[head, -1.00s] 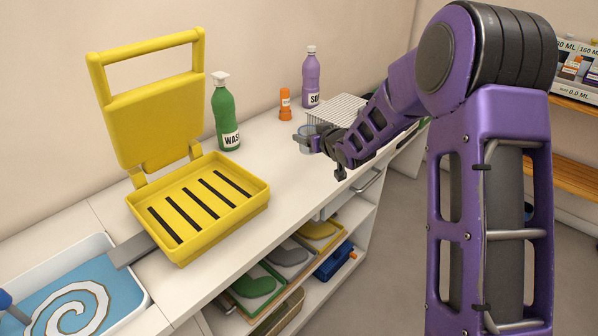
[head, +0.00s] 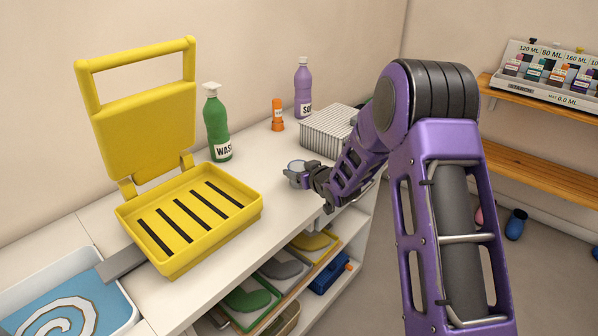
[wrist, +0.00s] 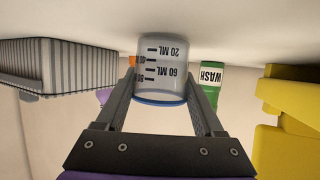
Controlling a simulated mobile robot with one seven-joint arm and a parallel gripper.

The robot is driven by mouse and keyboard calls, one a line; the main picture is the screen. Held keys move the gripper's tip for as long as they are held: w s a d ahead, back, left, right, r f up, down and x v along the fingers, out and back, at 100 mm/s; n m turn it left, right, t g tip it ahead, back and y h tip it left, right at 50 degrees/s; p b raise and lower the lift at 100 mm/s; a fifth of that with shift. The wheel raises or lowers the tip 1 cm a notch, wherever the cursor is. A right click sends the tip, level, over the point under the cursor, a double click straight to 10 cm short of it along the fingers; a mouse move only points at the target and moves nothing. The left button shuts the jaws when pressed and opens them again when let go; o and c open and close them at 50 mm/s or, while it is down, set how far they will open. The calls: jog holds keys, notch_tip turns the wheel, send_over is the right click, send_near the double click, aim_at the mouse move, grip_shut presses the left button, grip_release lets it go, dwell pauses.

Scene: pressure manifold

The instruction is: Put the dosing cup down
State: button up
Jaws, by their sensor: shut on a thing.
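The dosing cup (wrist: 162,65) is clear, with dark volume marks and a blue rim. In the wrist view, which is upside down, it is upright between the two fingers of my gripper (wrist: 162,92). The fingers are shut on its sides. Its base appears at or very near the white counter (head: 262,222); I cannot tell whether it touches.
A green WASH bottle (head: 217,128), an orange bottle (head: 277,115) and a purple bottle (head: 303,90) stand behind. A ribbed grey box (head: 325,130) is close to the right. A yellow open-lidded press (head: 190,215) stands left. Counter between press and cup is clear.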

jog(key=shift+f, duration=0.2)
jog(key=o, duration=1.3)
jog(key=shift+o, duration=0.2)
jog(key=shift+r, duration=0.15)
jog(key=shift+s+d+r, duration=0.1)
jog(key=shift+r, duration=0.1)
jog(key=p+v, duration=0.1)
jog(key=v, duration=1)
jog(key=shift+s+d, duration=0.1)
jog(key=shift+s, duration=0.2)
